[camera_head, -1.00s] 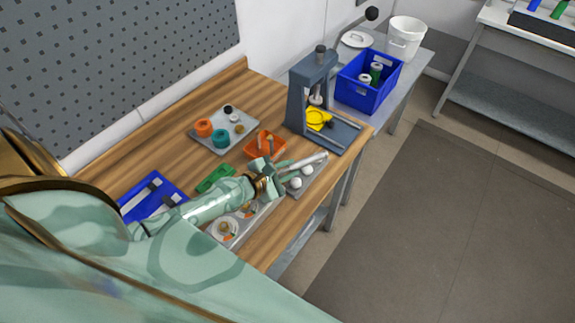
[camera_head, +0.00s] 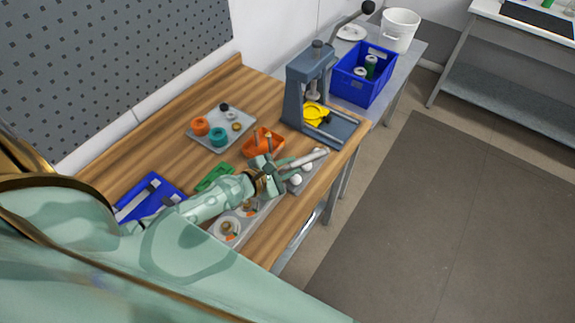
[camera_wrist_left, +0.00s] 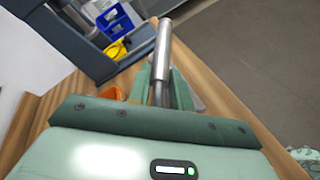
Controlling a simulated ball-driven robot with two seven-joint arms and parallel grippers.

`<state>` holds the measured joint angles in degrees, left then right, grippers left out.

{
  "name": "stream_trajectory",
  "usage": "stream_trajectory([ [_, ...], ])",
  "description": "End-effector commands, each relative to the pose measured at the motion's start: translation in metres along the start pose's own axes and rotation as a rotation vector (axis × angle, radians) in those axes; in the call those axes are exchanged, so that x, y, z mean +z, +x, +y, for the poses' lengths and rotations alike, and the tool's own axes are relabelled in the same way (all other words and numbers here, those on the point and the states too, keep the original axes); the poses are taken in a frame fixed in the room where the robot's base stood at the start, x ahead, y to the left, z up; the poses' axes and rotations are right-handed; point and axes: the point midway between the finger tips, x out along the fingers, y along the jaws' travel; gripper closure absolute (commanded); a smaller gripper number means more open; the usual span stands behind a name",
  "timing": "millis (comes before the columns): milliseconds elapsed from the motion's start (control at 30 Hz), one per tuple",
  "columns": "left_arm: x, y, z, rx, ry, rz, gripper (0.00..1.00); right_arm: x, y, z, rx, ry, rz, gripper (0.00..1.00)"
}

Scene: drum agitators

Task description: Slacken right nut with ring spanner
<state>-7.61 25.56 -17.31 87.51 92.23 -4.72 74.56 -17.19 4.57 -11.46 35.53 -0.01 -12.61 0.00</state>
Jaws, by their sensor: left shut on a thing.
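My left gripper (camera_head: 283,168) is shut on a silver cylindrical metal bar (camera_head: 311,157). The bar points toward the right in the head view, above a grey plate. In the left wrist view my left gripper (camera_wrist_left: 161,94) grips the bar (camera_wrist_left: 163,52), which extends away past the fingertips. I cannot tell whether it is the ring spanner, as no ring end is clear. A grey fixture (camera_head: 217,235) by the front bench edge carries two round seats with small brass-coloured parts (camera_head: 227,228). The nuts are too small to make out, and my forearm partly hides the fixture.
The wooden bench (camera_head: 155,140) holds a blue tray (camera_head: 170,186) with long tools, a green tray (camera_head: 222,171), an orange bin (camera_head: 271,145), a grey tray of parts (camera_head: 236,119) and a press (camera_head: 297,92). White knobs (camera_head: 296,180) sit under the bar. A blue crate (camera_head: 381,82) stands beyond.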

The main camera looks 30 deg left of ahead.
Motion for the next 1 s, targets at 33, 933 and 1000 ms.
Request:
stream_trajectory([
  [33, 0.0024, -0.0004, 0.002, 0.001, 0.0, -0.002, 1.0, -0.0003, -0.0021, 0.0002, 0.0, 0.0, 0.0, 0.64],
  [933, 0.0071, -0.0026, 0.0054, 0.001, 0.0, -0.001, 1.0, -0.0012, -0.0083, 0.0008, 0.001, 0.0, 0.001, 0.64],
  [1000, 0.0071, -0.0026, 0.0054, 0.001, 0.0, -0.001, 1.0, -0.0012, -0.0083, 0.0008, 0.001, 0.0, 0.001, 0.64],
])
